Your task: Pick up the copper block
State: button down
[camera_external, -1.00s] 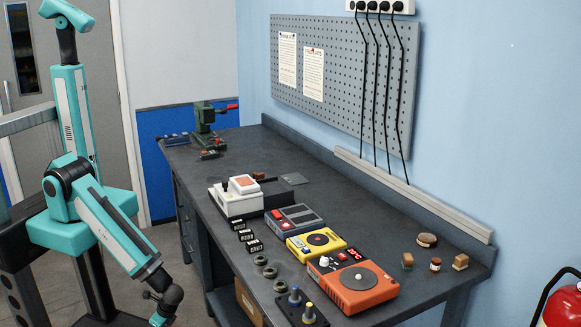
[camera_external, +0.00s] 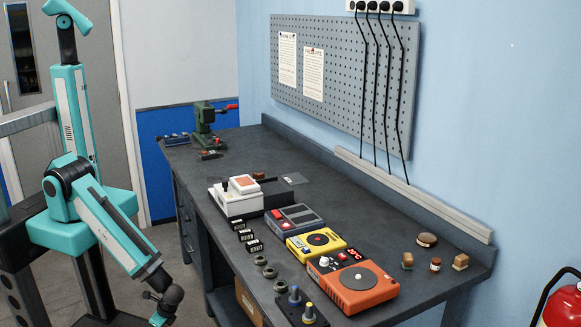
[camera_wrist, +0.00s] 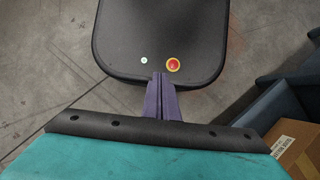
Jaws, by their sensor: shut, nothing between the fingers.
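A small brown block (camera_external: 259,175) lies on the bench behind the white scale-like device (camera_external: 236,203). Two more small brownish blocks stand at the bench's right end, one at the left (camera_external: 407,261) and one at the right (camera_external: 461,262). I cannot tell for sure which of them is the copper block. My gripper (camera_wrist: 163,77) is shut and empty in the wrist view, with its purple fingers together. It hangs low beside the bench, at the bottom edge of the external view, far from the blocks. No block shows in the wrist view.
The dark bench (camera_external: 205,180) carries an orange hotplate (camera_external: 335,294), a yellow stirrer (camera_external: 300,248), a grey device (camera_external: 290,218), a rack with two posts (camera_external: 300,308) and a green press (camera_external: 204,130). A cardboard box (camera_wrist: 298,150) is below. A fire extinguisher (camera_external: 566,305) stands at right.

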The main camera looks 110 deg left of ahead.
jog(key=c, duration=2.5)
grip_release()
jog(key=o, duration=1.5)
